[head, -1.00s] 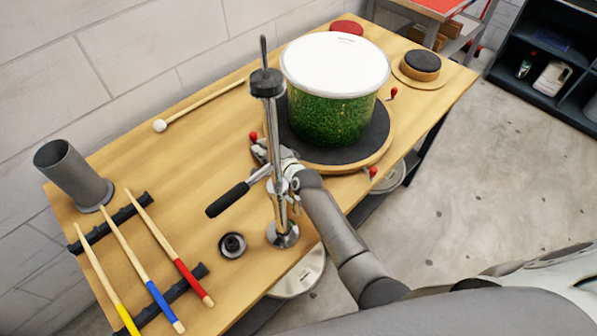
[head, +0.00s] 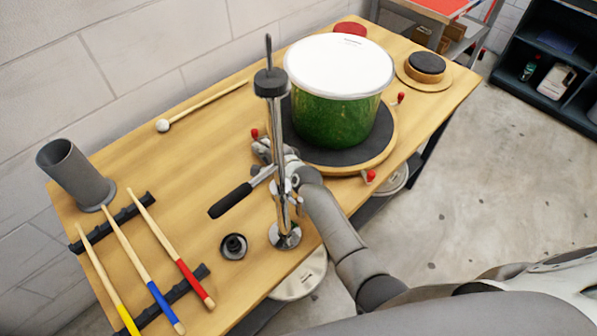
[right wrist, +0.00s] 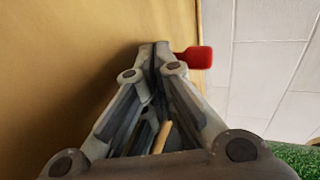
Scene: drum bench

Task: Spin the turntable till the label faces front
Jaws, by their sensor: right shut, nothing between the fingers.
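The turntable (head: 379,150) is a round wooden disc with a dark top and red-knobbed pegs around its rim. A green glitter drum (head: 335,120) with a white head stands upright on it. A small dark mark (head: 352,41) shows at the far edge of the head; no label shows on the drum's near side. My right gripper (head: 262,148) is at the turntable's left edge, partly behind the metal stand. In the right wrist view its fingers (right wrist: 153,50) are shut and empty, beside a red knob (right wrist: 195,60); contact is unclear. My left gripper is out of view.
A chrome stand (head: 280,170) with a black handle rises close to my right arm. Drumsticks (head: 150,262) on black racks, a grey cup (head: 75,174) and a mallet (head: 205,105) are to the left. A small round pad (head: 425,65) lies at the right.

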